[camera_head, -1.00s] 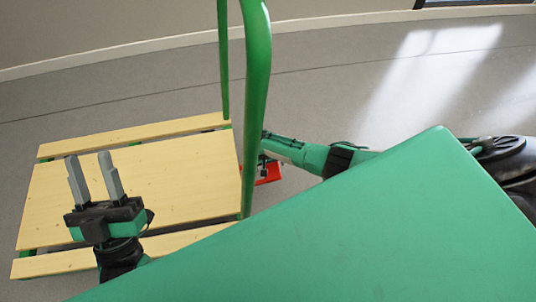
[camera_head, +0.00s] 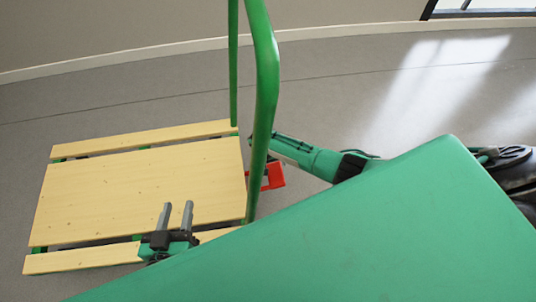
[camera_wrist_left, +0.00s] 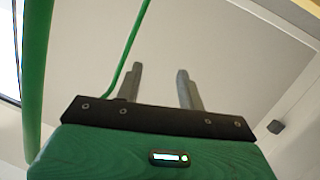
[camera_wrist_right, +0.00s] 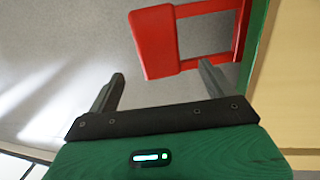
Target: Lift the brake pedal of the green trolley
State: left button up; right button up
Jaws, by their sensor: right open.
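The green trolley has a wooden deck (camera_head: 140,185) and an upright green tube handle (camera_head: 265,90). Its red brake pedal (camera_head: 274,176) shows at the deck's right end, partly behind the handle. In the right wrist view the red pedal (camera_wrist_right: 155,42), with its open red frame, lies just beyond the fingertips. My right gripper (camera_wrist_right: 162,70) is open and empty, with the pedal plate ahead of the gap. Its fingers are hidden in the head view. My left gripper (camera_head: 176,206) is open and empty over the deck's near edge; its fingers also show in the left wrist view (camera_wrist_left: 160,68).
My large green body panel covers the lower right of the head view. Grey floor (camera_head: 350,85) is clear behind and right of the trolley. A wall with a pale baseboard (camera_head: 120,63) runs along the back.

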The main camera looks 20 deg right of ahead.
pick_arm(q)
jog(key=shift+s+a+f+g+y+p, duration=0.25)
jog(key=shift+a+f+g+y+p, duration=0.15)
jog(key=shift+a+g, duration=0.25)
jog(key=shift+s+a+f+g+y+p, duration=0.25)
jog(key=shift+a+f+g+p, duration=0.2)
jog(key=shift+g, duration=0.3)
jog(key=shift+s+a+f+g+y+p, duration=0.2)
jog(key=shift+a+f+g+y+p, duration=0.15)
jog(key=shift+a+g, duration=0.3)
pick_arm(e)
notch_tip(320, 180, up, 6)
jog(key=a, duration=0.1)
jog(key=shift+w, duration=0.1)
